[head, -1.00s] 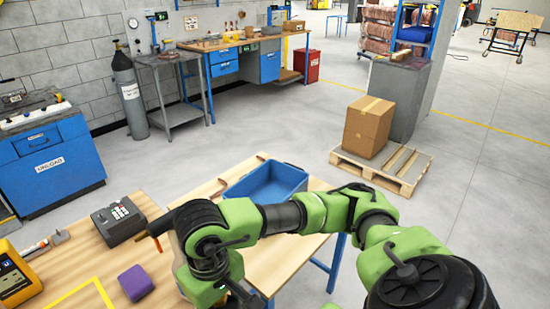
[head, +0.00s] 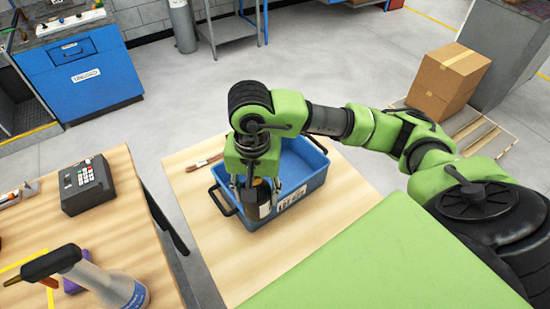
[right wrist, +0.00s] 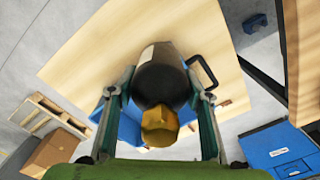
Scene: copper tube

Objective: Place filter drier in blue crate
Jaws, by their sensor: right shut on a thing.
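The blue crate (head: 312,163) stands on the wooden table, with a label on its near wall and dark handles at its ends. My right gripper (head: 260,200) points down at the crate's near left part. It is shut on the filter drier (head: 257,208), a dark cylinder held roughly upright. In the right wrist view the drier (right wrist: 160,82) sits between the fingers (right wrist: 160,110), its brass hex end (right wrist: 159,126) towards the camera. The drier overlaps the crate's near wall in the head view; I cannot tell its height above the crate floor. My left gripper is out of view.
A brush (head: 204,162) lies on the table (head: 310,240) left of the crate. A second table on the left carries a spray bottle (head: 118,288) and a grey keypad device (head: 87,184). A cardboard box (head: 448,82) stands on a pallet behind, at right.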

